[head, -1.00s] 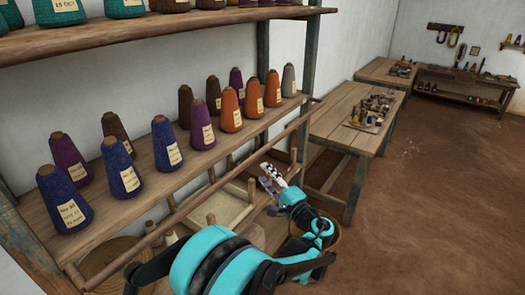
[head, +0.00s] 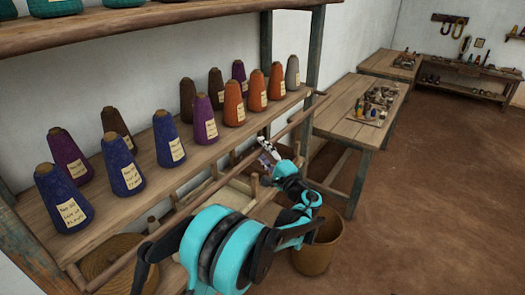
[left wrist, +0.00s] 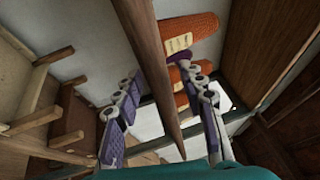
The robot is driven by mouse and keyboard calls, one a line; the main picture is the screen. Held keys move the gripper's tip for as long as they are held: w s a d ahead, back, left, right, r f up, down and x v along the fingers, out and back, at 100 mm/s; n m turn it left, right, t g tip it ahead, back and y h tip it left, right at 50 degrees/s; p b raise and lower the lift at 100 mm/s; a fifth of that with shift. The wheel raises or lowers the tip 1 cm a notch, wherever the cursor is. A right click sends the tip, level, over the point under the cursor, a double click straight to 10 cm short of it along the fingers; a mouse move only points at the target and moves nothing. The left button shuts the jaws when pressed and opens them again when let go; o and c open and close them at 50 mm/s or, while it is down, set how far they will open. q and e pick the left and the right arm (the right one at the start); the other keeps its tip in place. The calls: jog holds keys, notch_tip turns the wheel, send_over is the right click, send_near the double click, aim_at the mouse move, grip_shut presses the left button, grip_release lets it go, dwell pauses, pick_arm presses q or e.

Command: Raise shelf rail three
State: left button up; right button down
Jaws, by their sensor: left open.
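The shelf rail (head: 210,187) is a long round wooden bar along the front of the cone shelf, sloping in the head view from lower left to upper right. My left gripper (head: 267,155) is open, close to the rail's right half. In the left wrist view the rail (left wrist: 158,70) runs between the two spread fingers of the left gripper (left wrist: 163,120), with gaps on both sides. I cannot tell whether either finger touches it. My right gripper is not in view.
Several labelled yarn cones (head: 167,140) stand on the shelf board (head: 165,185) just behind the rail. An upper shelf (head: 150,33) overhangs it. Below are a round basket (head: 112,262) and wooden frames. A bin (head: 318,250) and a workbench (head: 340,110) stand to the right.

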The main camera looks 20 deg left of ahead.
pick_arm(q)
jog(key=shift+a, duration=0.1)
grip_shut()
